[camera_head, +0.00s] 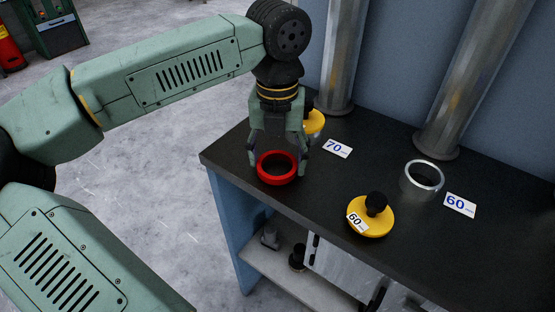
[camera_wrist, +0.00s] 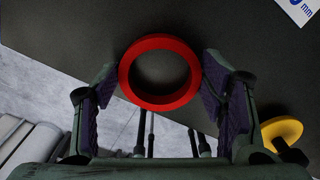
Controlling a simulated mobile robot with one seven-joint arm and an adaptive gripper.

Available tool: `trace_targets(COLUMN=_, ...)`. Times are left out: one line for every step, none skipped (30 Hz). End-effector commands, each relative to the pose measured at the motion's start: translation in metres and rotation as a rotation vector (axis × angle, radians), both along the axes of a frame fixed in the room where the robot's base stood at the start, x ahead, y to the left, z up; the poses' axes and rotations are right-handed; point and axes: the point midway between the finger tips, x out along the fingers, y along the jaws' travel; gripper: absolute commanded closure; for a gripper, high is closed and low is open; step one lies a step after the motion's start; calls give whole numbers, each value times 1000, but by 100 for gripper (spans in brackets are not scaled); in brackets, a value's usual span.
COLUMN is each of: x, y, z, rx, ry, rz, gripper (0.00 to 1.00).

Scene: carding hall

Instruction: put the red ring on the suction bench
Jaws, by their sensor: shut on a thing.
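The red ring (camera_head: 278,180) is at the left end of the dark-topped suction bench (camera_head: 320,205), near its front left corner. My gripper (camera_head: 278,154) points down with its fingers on either side of the ring and is shut on it. In the wrist view the ring (camera_wrist: 127,78) sits between the finger pads (camera_wrist: 158,88), and the bench edge shows through and below it. I cannot tell whether the ring touches the bench top or hangs just above it.
A yellow disc with a black knob (camera_head: 370,218) and a metal ring (camera_head: 409,183) stand to the right. Another yellow disc (camera_head: 315,124) is partly hidden behind my gripper. Cards read 70 (camera_head: 338,149) and 60 (camera_head: 460,205). Two metal pipes (camera_head: 345,60) rise at the back.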

Motion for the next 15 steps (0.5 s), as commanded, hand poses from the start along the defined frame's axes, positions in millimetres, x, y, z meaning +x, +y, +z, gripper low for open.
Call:
trace_targets(x=0, y=0, z=-3, rx=0, ry=0, rz=0, gripper=55)
trace_targets(x=0, y=0, z=-3, rx=0, ry=-1, rz=0, gripper=55)
trace_targets(x=0, y=0, z=-2, rx=0, ry=-1, rz=0, gripper=55)
trace_targets(x=0, y=0, z=-2, rx=0, ry=-1, rz=0, gripper=55)
trace_targets(x=0, y=0, z=-1, rx=0, ry=-1, rz=0, gripper=55)
trace_targets(x=0, y=0, z=-1, rx=0, ry=-1, rz=0, gripper=55)
trace_targets(x=0, y=0, z=-2, rx=0, ry=-1, rz=1, gripper=55)
trace_targets(x=0, y=0, z=-2, rx=0, ry=-1, rz=1, gripper=55)
trace_targets(x=0, y=0, z=-4, rx=0, ry=-1, rz=1, gripper=55)
trace_targets(x=0, y=0, z=-5, rx=0, ry=-1, rz=1, gripper=55)
trace_targets(x=0, y=0, z=-6, rx=0, ry=-1, rz=1, gripper=55)
trace_targets(x=0, y=0, z=-7, rx=0, ry=-1, rz=1, gripper=55)
trace_targets(x=0, y=0, z=-8, rx=0, ry=-1, rz=1, gripper=55)
trace_targets(x=0, y=0, z=-6, rx=0, ry=-1, rz=1, gripper=34)
trace_targets(x=0, y=0, z=-5, rx=0, ry=-1, rz=1, gripper=31)
